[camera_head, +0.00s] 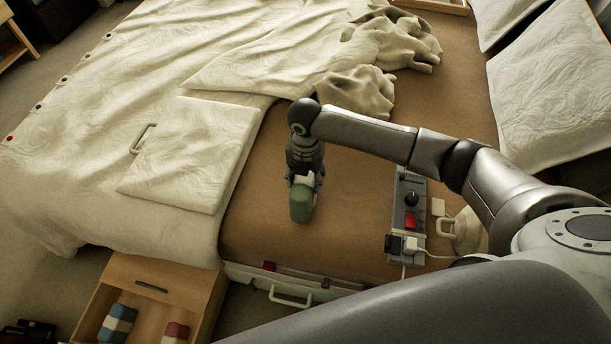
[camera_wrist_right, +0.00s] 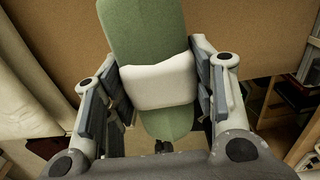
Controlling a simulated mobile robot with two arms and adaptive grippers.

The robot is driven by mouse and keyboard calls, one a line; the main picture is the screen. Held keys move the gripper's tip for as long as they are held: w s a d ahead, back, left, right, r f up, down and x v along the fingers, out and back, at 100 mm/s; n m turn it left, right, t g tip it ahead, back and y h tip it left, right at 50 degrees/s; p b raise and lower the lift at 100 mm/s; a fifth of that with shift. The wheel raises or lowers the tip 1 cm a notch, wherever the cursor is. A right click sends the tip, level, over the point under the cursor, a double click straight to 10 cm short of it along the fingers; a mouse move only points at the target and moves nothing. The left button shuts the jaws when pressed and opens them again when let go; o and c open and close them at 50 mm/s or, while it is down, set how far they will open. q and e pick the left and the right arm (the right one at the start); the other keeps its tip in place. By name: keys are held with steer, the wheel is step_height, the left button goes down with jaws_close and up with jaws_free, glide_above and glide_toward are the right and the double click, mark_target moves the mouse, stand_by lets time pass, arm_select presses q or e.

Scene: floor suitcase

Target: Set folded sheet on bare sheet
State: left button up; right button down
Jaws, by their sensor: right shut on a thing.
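My right gripper (camera_head: 304,181) is over the bare brown sheet (camera_head: 345,215) on the bed. It is shut on a green folded sheet (camera_head: 301,208) with a white band. In the right wrist view the gripper's fingers (camera_wrist_right: 160,86) press on both sides of the white band, and the green sheet (camera_wrist_right: 141,28) sticks out beyond it. I cannot tell whether the green sheet touches the brown surface. My left gripper is not in view.
A cream cover (camera_head: 120,80) lies over the bed's left, with a square handled panel (camera_head: 195,150) on it. A control strip (camera_head: 408,205) with a red switch lies right of the gripper. Pillows (camera_head: 550,85) are at right. An open drawer (camera_head: 165,277) holds banded rolls.

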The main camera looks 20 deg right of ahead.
steer(key=shift+f, duration=0.15)
steer(key=c, duration=0.6)
jaws_free()
steer(key=shift+f, duration=0.1)
steer(key=shift+r, duration=0.4)
step_height(320, 180, up, 12)
steer(key=b, duration=0.1)
steer(key=shift+f, duration=0.2)
steer(key=shift+a, duration=0.1)
